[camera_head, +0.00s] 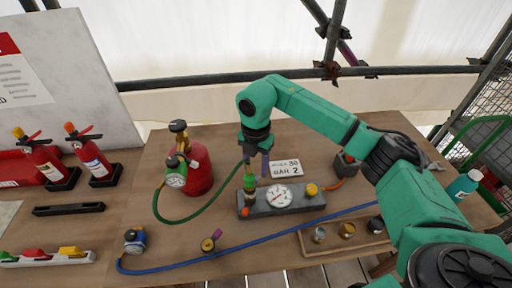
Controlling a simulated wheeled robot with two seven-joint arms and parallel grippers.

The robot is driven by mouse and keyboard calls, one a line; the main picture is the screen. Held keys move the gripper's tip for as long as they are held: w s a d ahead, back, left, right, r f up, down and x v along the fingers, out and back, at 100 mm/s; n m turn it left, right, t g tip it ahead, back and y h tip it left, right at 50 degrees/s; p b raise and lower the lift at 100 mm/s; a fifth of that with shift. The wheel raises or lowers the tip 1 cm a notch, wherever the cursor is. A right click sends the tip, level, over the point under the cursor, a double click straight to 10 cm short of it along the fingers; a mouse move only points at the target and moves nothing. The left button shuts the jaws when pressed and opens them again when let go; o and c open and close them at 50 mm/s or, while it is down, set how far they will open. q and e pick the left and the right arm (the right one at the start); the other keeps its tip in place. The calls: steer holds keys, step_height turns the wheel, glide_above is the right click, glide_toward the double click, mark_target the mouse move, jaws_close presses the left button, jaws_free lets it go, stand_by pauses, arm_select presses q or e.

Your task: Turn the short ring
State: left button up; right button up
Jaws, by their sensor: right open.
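My right gripper (256,158) reaches in from the right and points down over the left end of a grey block (296,205). It is open, with its fingers just above or around the top of a brass and green fitting (250,184) where the green hose ends. I cannot tell whether the fingers touch it. The block carries a round white gauge (278,195) and a yellow knob (312,189). No part is clearly recognisable as the short ring; small rings on the fitting are partly hidden by the gripper. My left gripper is out of view.
A red cylinder (199,168) with a regulator stands left of the block. A blue hose (220,254) crosses in front, near a small brass valve (208,244). A wooden tray (333,250) with small fittings lies front right. A handwritten card (285,168) stands behind the block.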

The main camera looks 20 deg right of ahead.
step_height(320, 180, up, 12)
steer(key=shift+b, duration=0.45)
